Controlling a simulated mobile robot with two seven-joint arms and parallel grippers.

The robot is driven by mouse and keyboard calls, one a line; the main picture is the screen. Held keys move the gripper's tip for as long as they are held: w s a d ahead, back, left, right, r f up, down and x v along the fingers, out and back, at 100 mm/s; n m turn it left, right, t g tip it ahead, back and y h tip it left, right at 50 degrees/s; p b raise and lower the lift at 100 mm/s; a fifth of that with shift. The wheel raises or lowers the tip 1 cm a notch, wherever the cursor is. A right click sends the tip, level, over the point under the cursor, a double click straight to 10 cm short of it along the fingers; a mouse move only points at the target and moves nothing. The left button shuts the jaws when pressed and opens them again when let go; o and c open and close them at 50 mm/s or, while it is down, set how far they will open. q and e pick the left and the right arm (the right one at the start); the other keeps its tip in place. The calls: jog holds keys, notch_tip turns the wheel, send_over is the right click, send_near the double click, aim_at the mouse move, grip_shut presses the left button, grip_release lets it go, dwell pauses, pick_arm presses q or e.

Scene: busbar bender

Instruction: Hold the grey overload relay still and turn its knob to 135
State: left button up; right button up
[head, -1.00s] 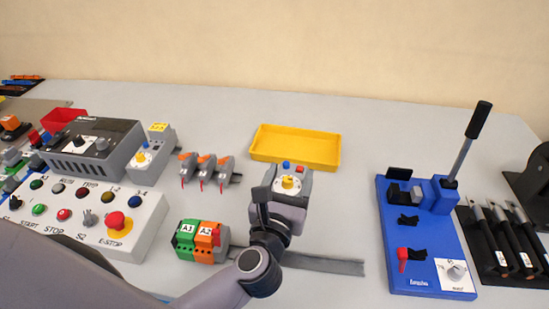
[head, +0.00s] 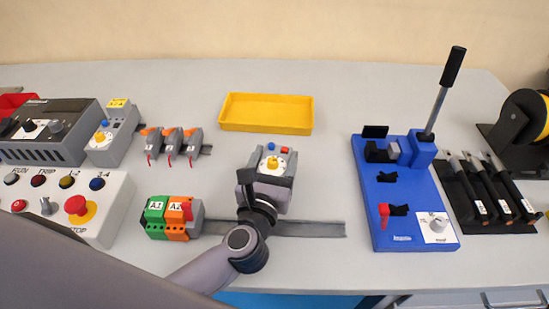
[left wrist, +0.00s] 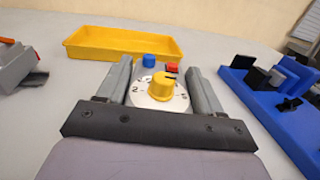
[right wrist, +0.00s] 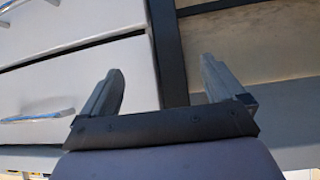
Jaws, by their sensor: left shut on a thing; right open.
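The grey overload relay (head: 284,164) stands on the table near the rail, in the middle of the head view. It has a yellow knob (head: 272,163) on a white dial, with a blue and a red button behind it. My left gripper (head: 265,172) is shut on the relay's body. In the left wrist view its fingers lie on both sides of the relay, with the knob (left wrist: 163,86) and numbered dial (left wrist: 150,100) between them. My right gripper (right wrist: 160,90) is open and empty, facing drawer fronts; it is not in the head view.
A yellow tray (head: 266,113) lies behind the relay. A blue bender (head: 405,205) with a lever stands right. Green and orange terminal blocks (head: 172,218) sit left on the rail (head: 310,229). A control box (head: 110,215) is further left. The table between relay and bender is clear.

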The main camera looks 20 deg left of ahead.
jog(key=shift+f+b, duration=0.35)
jog(key=shift+b, duration=0.1)
dwell(0.4)
dwell(0.6)
